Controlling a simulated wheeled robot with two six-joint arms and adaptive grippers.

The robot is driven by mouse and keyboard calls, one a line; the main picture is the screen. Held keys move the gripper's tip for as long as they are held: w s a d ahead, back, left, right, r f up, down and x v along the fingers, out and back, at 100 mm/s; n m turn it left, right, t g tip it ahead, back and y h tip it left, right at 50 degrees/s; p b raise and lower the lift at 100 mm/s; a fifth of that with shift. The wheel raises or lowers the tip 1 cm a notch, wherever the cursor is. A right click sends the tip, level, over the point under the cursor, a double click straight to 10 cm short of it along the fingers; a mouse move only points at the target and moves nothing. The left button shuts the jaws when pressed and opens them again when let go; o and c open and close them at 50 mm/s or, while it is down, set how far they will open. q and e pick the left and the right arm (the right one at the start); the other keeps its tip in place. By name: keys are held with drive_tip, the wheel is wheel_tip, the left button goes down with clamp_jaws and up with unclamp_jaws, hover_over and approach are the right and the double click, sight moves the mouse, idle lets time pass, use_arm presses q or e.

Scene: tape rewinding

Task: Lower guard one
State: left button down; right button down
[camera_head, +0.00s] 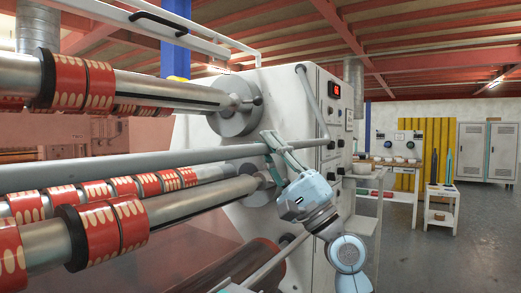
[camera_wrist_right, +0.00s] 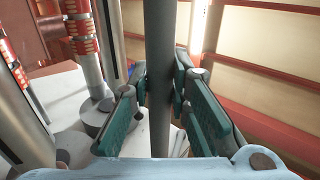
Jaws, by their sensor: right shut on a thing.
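A long grey guard bar (camera_head: 150,160) runs level across the front of the white rewinding machine (camera_head: 295,100), between the upper and lower shafts. Its arm bends up at the right end along the machine's side. My right gripper (camera_head: 272,143) is shut on this bar near its right end. In the right wrist view the bar (camera_wrist_right: 160,70) stands upright in the picture between the two teal finger pads (camera_wrist_right: 160,100). Of my left gripper, only what looks like a small piece (camera_head: 235,272) shows at the bottom edge, and its jaws cannot be made out.
The upper shaft (camera_head: 170,88) and lower shaft (camera_head: 190,198) carry red-and-cream rolls close to the bar. A white frame with a black handle (camera_head: 165,22) is above. A white side table (camera_head: 365,195) stands right of the machine. Open floor (camera_head: 455,255) lies at the right.

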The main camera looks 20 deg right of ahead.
drive_tip(key=shift+w+a, duration=0.1)
idle(0.3)
drive_tip(key=c, duration=1.8)
unclamp_jaws()
drive_tip(key=shift+c, duration=0.2)
drive_tip(key=o, duration=0.4)
drive_tip(key=shift+w+a+f, duration=0.1)
drive_tip(key=shift+w+a, duration=0.05)
drive_tip(key=shift+w, duration=0.05)
drive_tip(key=shift+c, duration=0.2)
drive_tip(key=shift+s, duration=0.1)
drive_tip(key=v, duration=0.7)
drive_tip(key=shift+s+f, duration=0.15)
drive_tip(key=shift+f, duration=0.05)
